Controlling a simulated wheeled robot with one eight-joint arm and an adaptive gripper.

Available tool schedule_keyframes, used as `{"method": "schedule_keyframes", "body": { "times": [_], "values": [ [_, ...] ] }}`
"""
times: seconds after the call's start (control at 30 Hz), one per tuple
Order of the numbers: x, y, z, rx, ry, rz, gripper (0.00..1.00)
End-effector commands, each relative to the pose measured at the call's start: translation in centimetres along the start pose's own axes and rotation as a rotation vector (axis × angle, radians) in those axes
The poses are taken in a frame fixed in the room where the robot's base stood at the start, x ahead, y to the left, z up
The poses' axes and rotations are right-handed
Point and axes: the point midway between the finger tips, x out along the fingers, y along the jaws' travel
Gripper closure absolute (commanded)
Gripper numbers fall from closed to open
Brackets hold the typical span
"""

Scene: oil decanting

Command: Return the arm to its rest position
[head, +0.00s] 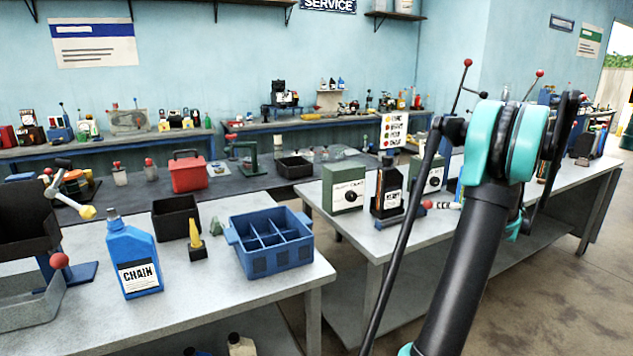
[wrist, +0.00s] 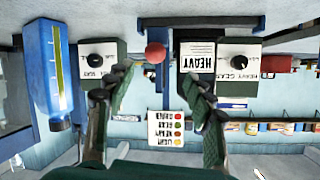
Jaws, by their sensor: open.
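My gripper (wrist: 151,95) is open and empty in the wrist view, its two dark fingers spread apart. That view is upside down. A red ball (wrist: 156,55) shows between the fingers, with a black HEAVY bottle (wrist: 197,60) to its right. In the head view my arm (head: 465,250) rises at the right to a teal joint (head: 505,140); I cannot make out the gripper there. The HEAVY bottle (head: 387,192) stands left of the arm, between two grey-green knob boxes (head: 344,188).
A blue CHAIN bottle (head: 132,262), a blue divided crate (head: 268,245) and a black bin (head: 176,217) stand on the left bench. A colour chart (head: 394,131) stands behind the boxes. Another blue bottle (wrist: 58,75) shows in the wrist view. Open floor (head: 560,290) lies at right.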

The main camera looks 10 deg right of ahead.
Motion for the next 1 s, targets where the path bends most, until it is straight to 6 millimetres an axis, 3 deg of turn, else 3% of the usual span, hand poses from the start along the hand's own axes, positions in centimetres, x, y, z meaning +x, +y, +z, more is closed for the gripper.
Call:
{"method": "schedule_keyframes", "body": {
  "times": [0.17,0.3,0.47,0.6,0.8,1.0],
  "values": [
    [1.9,-8.9,2.3,0.028,-0.133,-0.046,0.46],
    [2.1,-18.0,6.2,0.055,-0.287,-0.063,0.46],
    [0.3,-26.9,11.7,0.068,-0.454,-0.045,0.46],
    [-2.7,-33.0,17.0,0.060,-0.578,0.001,0.46],
    [-8.2,-38.5,24.7,0.025,-0.705,0.104,0.46],
    [-12.8,-40.1,30.3,-0.013,-0.758,0.208,0.46]
  ]
}}
